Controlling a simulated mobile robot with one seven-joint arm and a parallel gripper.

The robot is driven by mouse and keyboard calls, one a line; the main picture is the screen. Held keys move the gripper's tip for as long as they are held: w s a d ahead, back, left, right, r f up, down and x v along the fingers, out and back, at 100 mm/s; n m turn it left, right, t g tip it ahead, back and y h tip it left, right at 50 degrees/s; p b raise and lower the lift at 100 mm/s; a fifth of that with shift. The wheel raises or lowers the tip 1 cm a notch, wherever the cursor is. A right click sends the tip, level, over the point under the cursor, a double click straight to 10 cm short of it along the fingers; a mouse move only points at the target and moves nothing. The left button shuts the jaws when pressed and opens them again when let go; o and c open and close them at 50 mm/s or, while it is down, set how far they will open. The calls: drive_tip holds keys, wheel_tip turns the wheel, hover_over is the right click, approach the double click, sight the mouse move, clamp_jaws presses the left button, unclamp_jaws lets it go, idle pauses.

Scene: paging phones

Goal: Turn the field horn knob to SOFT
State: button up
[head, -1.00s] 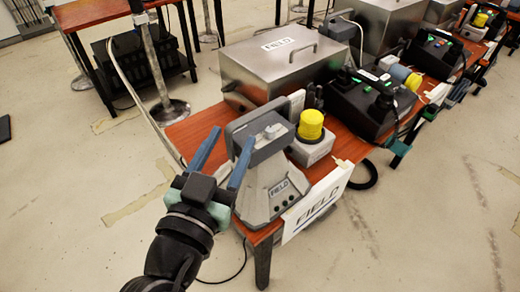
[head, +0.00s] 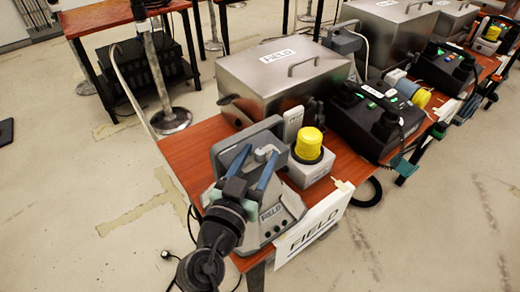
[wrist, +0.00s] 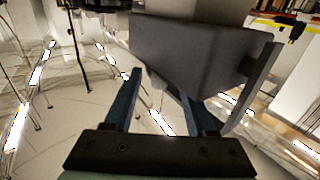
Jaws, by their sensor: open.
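The field horn (head: 268,222) is a grey, flared unit with a FIELD label and a darker grey upper block, at the near end of the red-brown table. A small light-grey knob (head: 261,153) shows on the upper block; its setting and any SOFT mark are too small to read. My gripper (head: 259,156) is open, its two blue fingers reaching up at the upper block, with the knob appearing between their tips. In the wrist view the open fingers (wrist: 160,84) point toward the dark grey block (wrist: 195,55); a pale, blurred part shows between them. I cannot tell whether they touch the knob.
A yellow beacon (head: 309,143) on a grey box stands just right of the horn. A steel case (head: 285,75) lies behind, and a black control box (head: 378,120) stands farther right. A white FIELD sign (head: 313,228) hangs at the table's front edge. Bare floor lies to the left.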

drive_tip(key=shift+w+d, duration=0.3)
drive_tip(key=shift+w, duration=0.35)
clamp_jaws()
